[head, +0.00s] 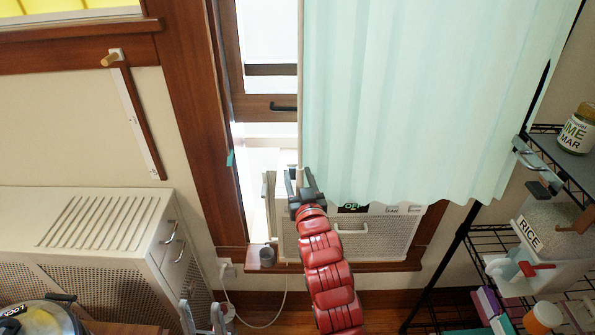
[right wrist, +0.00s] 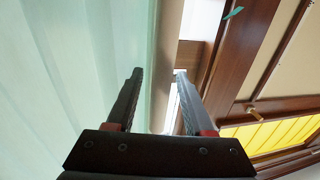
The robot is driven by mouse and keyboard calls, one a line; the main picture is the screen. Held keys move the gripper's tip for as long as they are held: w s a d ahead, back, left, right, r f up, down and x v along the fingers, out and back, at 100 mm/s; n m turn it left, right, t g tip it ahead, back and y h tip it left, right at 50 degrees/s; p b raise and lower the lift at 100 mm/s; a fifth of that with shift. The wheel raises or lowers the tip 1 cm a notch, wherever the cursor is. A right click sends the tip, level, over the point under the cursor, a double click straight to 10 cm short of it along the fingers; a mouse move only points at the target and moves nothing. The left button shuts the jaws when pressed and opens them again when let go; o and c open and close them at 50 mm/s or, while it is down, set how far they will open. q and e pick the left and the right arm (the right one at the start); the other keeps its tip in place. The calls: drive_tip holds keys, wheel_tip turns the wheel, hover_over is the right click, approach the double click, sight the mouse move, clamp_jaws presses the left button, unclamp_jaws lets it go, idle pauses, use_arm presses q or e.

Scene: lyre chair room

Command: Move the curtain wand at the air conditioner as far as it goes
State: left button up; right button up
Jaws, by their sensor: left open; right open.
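The pale green curtain (head: 420,90) hangs across the window. The curtain wand (head: 300,80) is a thin tan upright rod along its left edge, above the air conditioner (head: 375,238). My right gripper (head: 306,184), on the red arm, is at the wand's lower part, its fingers on either side of it. In the right wrist view the wand (right wrist: 168,65) runs up between the open fingers, beside the curtain; I cannot tell whether they touch it. Two grey fingertips of my left gripper (head: 203,317) show at the bottom edge, open and empty.
A beige perforated cabinet (head: 95,215) stands at the left. A wire shelf at the right holds a jar (head: 578,128) and a rice container (head: 545,240). The window left of the wand is uncovered.

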drive_tip(key=shift+w+a+f, duration=0.1)
drive_tip(key=shift+w, duration=0.35)
clamp_jaws()
idle(1.2)
